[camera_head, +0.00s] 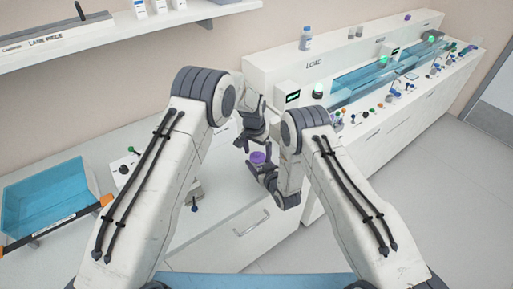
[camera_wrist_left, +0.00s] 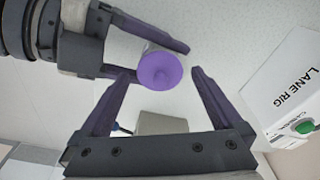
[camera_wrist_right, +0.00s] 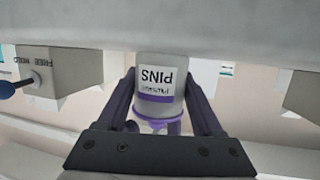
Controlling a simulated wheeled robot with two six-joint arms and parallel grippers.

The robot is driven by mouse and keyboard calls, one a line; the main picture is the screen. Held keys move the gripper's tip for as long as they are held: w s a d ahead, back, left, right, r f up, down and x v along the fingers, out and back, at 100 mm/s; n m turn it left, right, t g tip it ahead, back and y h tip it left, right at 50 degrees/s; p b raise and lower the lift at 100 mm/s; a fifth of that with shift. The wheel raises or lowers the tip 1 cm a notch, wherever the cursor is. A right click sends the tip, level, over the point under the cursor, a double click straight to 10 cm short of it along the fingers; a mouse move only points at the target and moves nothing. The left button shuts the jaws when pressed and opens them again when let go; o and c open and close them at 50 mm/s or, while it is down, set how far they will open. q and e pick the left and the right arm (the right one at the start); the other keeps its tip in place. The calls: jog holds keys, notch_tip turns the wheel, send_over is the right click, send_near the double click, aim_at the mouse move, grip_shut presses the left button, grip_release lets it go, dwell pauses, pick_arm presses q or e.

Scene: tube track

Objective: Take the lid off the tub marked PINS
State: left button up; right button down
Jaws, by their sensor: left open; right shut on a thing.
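The tub marked PINS (camera_wrist_right: 157,78) is pale with a purple band and appears upside down in the right wrist view. My right gripper (camera_head: 262,178) is shut around its side and holds it above the white counter. Its round purple lid (camera_wrist_left: 160,71) is on the tub; it also shows in the head view (camera_head: 258,157). My left gripper (camera_head: 252,143) is open above the lid. In the left wrist view the lid lies between its fingertips, with a small gap on each side. The tub's lower part is hidden in the head view.
A white box marked LANE RIG (camera_wrist_left: 290,95) with a green button is on the right in the left wrist view. A blue tray (camera_head: 45,195) stands at the left. The long LOAD machine (camera_head: 350,75) runs behind at the right. A shelf (camera_head: 110,35) hangs above.

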aim_at(258, 153)
pick_arm(q)
jog(key=c, duration=1.5)
jog(key=shift+r, duration=0.15)
jog(key=shift+r, duration=1)
jog(key=shift+r, duration=2)
pick_arm(e)
grip_release()
